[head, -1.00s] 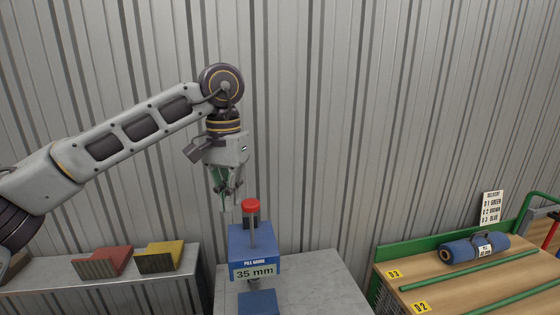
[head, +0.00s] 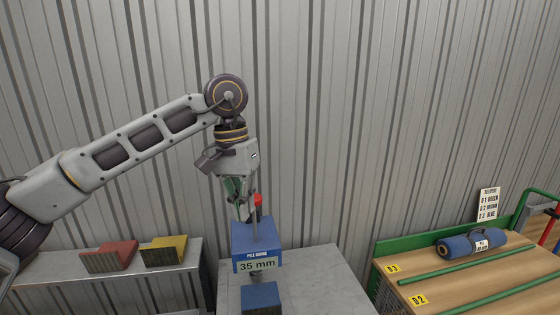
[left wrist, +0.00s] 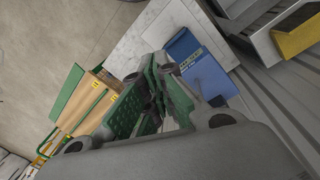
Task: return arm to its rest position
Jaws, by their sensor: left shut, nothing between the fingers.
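My left arm reaches in from the left in the head view. Its gripper (head: 243,214) points down, shut and empty, just above and behind the blue pile gauge (head: 254,245), beside its red-topped post (head: 257,199). I cannot tell whether it touches the post. The gauge reads 35 mm. In the left wrist view the shut fingers (left wrist: 160,95) show in front of the gauge (left wrist: 197,65). My right gripper is not in view.
The gauge stands on a grey table (head: 315,275). A shelf at left holds a red sample (head: 109,257) and a yellow sample (head: 163,251). At right, a wooden delivery bench (head: 430,275) carries a rolled blue turf (head: 471,243). A corrugated wall stands behind.

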